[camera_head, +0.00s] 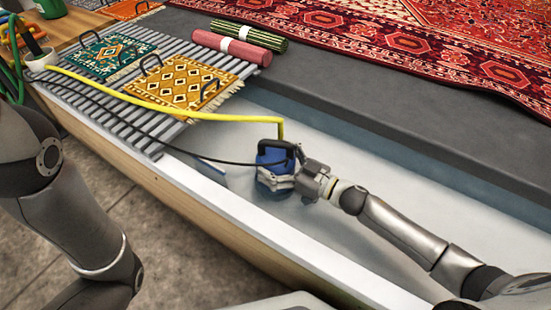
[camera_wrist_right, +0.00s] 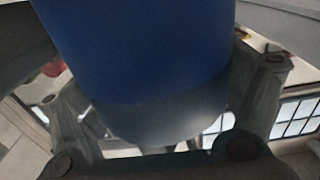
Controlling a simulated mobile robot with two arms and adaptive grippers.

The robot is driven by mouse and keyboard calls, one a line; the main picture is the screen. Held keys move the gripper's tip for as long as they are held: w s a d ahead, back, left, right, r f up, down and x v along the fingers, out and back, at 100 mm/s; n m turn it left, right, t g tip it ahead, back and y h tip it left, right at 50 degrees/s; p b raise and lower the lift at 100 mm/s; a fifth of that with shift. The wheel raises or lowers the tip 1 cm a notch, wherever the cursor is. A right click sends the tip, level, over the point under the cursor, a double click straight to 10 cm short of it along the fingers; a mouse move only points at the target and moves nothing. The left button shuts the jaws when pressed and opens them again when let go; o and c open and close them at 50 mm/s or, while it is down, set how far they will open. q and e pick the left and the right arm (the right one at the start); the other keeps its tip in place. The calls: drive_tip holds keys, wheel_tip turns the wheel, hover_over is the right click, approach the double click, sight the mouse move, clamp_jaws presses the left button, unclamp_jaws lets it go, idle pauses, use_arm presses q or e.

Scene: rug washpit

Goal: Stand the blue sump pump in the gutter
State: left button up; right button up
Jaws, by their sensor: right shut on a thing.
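The blue sump pump (camera_head: 271,161) has a black top handle and looks upright, inside the pale trough that looks like the gutter (camera_head: 345,185). My right gripper (camera_head: 281,181) is shut on the pump's body from the right. The right wrist view shows the blue body (camera_wrist_right: 140,50) large between the fingers. I cannot tell whether its base touches the trough floor. My left arm shows at the left edge, but its gripper is out of view.
A slatted grey rack (camera_head: 140,137) at the left carries a teal rug (camera_head: 108,55) and a yellow rug (camera_head: 187,84) with black handles. Two rolled rugs (camera_head: 232,46) lie behind. A large red rug (camera_head: 430,45) covers the back ledge. The trough right of the pump is clear.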

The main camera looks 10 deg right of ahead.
drive_tip(key=shift+r, duration=0.25)
drive_tip(key=o, duration=1.8)
drive_tip(key=shift+f, duration=0.25)
drive_tip(key=shift+o, duration=0.2)
